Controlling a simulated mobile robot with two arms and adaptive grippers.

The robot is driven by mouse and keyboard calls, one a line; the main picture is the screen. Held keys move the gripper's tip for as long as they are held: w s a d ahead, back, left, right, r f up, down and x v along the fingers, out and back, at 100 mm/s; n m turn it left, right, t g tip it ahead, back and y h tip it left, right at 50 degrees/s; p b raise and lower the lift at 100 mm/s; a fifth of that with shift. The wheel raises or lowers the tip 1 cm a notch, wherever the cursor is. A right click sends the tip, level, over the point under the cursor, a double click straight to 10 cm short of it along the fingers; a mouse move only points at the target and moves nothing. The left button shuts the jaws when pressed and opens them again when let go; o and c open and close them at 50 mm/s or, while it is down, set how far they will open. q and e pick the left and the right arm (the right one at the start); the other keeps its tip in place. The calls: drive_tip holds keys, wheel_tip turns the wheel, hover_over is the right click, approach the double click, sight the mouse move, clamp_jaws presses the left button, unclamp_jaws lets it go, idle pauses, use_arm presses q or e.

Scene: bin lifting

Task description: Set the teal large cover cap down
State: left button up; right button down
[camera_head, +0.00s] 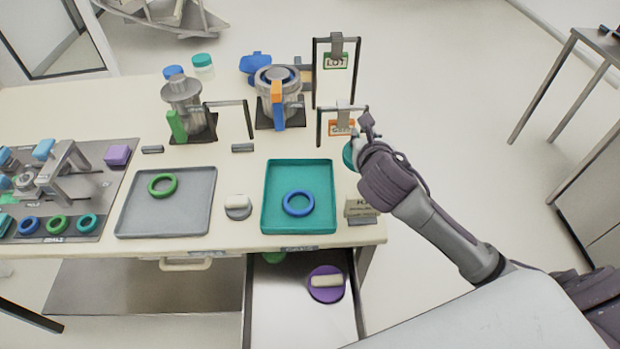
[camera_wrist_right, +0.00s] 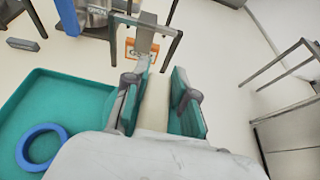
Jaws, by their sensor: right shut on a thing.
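My right gripper (camera_head: 362,140) is shut on the teal large cover cap (camera_head: 349,155), near the table's right edge, right of the teal tray. In the head view the gripper hides most of the cap. In the right wrist view, the cap's cream handle (camera_wrist_right: 154,105) is between the two fingers of the gripper (camera_wrist_right: 156,100), with teal cap surface (camera_wrist_right: 188,108) showing beside it. I cannot tell the cap's exact height over the table. My left gripper is not in view.
The teal tray (camera_head: 327,163) holds a blue ring (camera_head: 298,203); the grey tray (camera_head: 190,205) holds a green ring (camera_head: 162,186). A white-handled grey cap (camera_head: 237,207) sits between them. The open drawer (camera_head: 290,325) holds a purple cap (camera_head: 326,292). Black frames (camera_head: 316,75) with signs stand behind.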

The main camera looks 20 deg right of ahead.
drive_tip(key=w+a+f, duration=0.2)
drive_tip(key=a, duration=0.1)
drive_tip(key=w+a+f, duration=0.2)
drive_tip(key=a, duration=0.1)
drive_tip(key=w+a+f, duration=0.2)
drive_tip(key=a, duration=0.1)
drive_tip(key=shift+a+f, duration=0.2)
drive_tip(key=shift+f, duration=0.05)
drive_tip(key=shift+w+a+f, duration=0.15)
wheel_tip(320, 180, down, 3)
drive_tip(key=shift+f, duration=0.45)
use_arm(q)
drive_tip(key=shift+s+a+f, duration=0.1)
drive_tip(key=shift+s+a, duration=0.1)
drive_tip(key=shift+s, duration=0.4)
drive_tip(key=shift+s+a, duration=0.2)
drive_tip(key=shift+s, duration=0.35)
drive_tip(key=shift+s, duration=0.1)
use_arm(e)
drive_tip(key=c, duration=0.9)
unclamp_jaws()
drive_tip(key=shift+c, duration=0.2)
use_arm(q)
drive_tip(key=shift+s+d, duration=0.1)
